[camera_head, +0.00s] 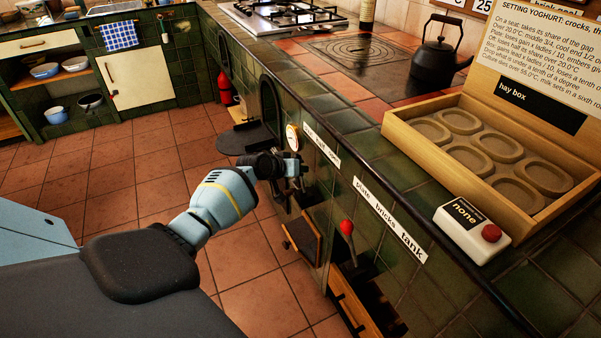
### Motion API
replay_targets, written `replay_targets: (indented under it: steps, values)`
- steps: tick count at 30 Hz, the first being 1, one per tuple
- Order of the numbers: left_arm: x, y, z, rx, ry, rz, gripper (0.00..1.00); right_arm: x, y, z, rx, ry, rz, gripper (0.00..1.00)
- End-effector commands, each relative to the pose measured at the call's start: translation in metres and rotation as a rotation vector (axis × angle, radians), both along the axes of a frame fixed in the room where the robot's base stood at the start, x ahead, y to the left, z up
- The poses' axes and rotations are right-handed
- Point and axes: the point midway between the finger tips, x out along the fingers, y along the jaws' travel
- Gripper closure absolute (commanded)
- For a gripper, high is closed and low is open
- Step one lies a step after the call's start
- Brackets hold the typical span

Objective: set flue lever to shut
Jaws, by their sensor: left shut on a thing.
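My left gripper (287,168) reaches in from the left to the green tiled front of the hearth. It is shut on what looks like the flue lever, just below a small round gauge (292,137). The gripper covers most of that lever, so its exact angle cannot be told. A white label strip (321,145) beside the gripper is too small to read surely. A second lever with a red knob (346,228) stands to the right, below a label reading "plate bricks tank" (389,217), apart from the gripper. My right gripper is not in view.
A small wooden door (302,238) stands open below the gripper. On the hearth top are a black kettle (437,52), a wooden hay box (395,122) and a white box with a red button (473,229). The tiled floor at left is mostly clear.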

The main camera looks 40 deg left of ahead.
Motion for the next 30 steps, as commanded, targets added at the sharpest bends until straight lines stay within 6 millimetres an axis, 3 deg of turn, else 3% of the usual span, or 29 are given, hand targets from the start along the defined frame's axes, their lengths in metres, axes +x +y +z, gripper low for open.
replay_targets:
  steps: [1,18,19,24,30]
  values:
    - [0.0045,0.0081,0.0091,0.017,-0.023,0.008,1.00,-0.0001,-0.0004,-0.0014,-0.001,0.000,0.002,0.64]
    - [0.0052,0.0120,0.0098,0.023,-0.024,0.010,1.00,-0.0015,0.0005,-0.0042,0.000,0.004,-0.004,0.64]
    - [0.0052,0.0122,0.0099,0.023,-0.024,0.010,0.86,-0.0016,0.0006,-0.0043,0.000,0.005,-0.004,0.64]
    - [0.0044,0.0106,0.0078,0.018,-0.019,0.009,0.64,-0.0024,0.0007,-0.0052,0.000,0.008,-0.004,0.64]
    - [0.0034,0.0081,0.0042,0.014,-0.013,0.005,0.64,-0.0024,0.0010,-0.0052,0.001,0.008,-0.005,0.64]
